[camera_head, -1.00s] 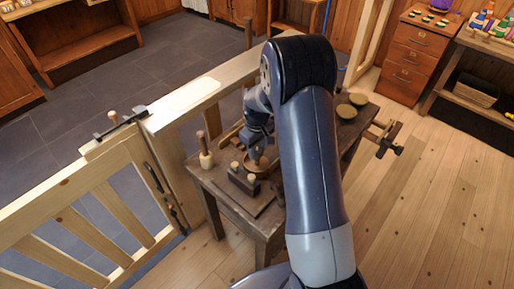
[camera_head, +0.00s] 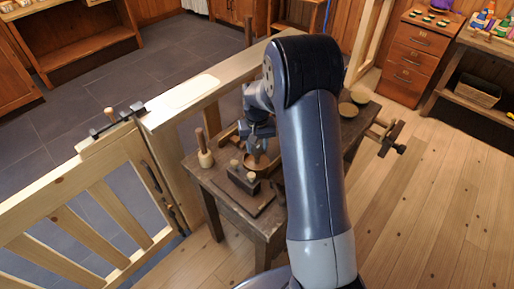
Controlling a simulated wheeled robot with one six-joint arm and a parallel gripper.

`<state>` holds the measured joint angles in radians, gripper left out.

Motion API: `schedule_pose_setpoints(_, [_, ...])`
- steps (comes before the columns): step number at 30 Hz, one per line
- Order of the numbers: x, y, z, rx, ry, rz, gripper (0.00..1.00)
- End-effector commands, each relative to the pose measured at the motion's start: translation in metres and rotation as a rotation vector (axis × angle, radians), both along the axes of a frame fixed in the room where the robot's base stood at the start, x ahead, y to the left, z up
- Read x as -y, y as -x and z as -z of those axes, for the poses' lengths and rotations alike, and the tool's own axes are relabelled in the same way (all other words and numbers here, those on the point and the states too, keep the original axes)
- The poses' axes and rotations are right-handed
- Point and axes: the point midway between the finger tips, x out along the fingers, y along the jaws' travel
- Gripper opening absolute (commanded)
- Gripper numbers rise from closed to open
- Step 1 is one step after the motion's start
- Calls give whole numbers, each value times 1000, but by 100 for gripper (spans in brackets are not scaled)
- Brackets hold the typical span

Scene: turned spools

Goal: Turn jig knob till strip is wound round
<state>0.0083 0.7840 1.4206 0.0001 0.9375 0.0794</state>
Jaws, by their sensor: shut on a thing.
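The jig (camera_head: 244,178) is a dark block with light wooden pegs on a base board, on the near left part of a small workbench (camera_head: 268,222). A round wooden piece (camera_head: 256,163) sits just behind the block, directly under my gripper (camera_head: 257,152). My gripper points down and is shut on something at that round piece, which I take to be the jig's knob. The fingertips are small and partly hidden. I cannot make out the strip or how far it is wound.
A wooden mallet-like tool (camera_head: 205,155) stands on the bench's left corner. A wooden fence with a gate (camera_head: 95,215) runs along the left. Open plank floor lies right.

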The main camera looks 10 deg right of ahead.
Motion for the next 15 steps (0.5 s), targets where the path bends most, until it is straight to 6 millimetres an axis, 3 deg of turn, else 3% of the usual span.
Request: schedule_pose_setpoints(15, [0,-1,1,3,1,490,14])
